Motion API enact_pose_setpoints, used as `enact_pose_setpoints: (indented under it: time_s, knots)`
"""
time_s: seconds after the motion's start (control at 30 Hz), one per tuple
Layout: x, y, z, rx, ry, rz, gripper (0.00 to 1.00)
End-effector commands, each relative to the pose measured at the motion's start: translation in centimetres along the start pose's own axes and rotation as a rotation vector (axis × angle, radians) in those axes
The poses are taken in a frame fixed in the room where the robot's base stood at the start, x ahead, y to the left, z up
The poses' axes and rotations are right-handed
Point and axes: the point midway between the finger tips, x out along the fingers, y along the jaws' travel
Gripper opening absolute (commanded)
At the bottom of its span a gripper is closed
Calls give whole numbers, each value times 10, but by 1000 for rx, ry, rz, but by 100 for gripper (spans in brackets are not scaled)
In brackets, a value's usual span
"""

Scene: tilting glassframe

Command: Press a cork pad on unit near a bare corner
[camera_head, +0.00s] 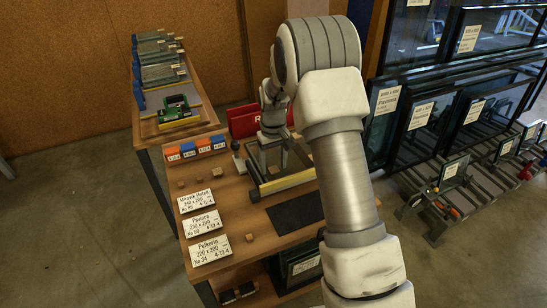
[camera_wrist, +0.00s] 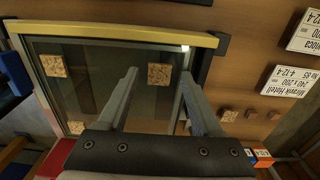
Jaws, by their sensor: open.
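The glass unit (camera_wrist: 110,100) lies flat on the bench below my gripper; it also shows in the head view, partly behind my arm. A yellow bar (camera_wrist: 110,33) runs along one edge. Square cork pads show on the glass: one at upper left (camera_wrist: 53,66), one at lower left (camera_wrist: 76,127) and one toward the upper right (camera_wrist: 159,74).
Small cork pieces (camera_wrist: 229,115) lie on the bench beside the unit. White label cards (camera_head: 210,248) line the bench's front left. Coloured boxes (camera_head: 196,148) stand behind them. A dark mat (camera_head: 295,212) lies in front of the unit. A red panel (camera_head: 243,120) stands behind.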

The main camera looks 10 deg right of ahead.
Motion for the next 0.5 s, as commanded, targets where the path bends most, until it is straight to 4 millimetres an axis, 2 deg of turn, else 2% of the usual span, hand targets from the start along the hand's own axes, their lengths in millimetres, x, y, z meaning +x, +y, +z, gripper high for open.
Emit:
enact_pose_setpoints:
  time_s: [0.17, 0.5]
  knots:
    - [-19, 0, -1, 0, 4, 1, 67]
    - [-101, 0, -1, 0, 6, 1, 67]
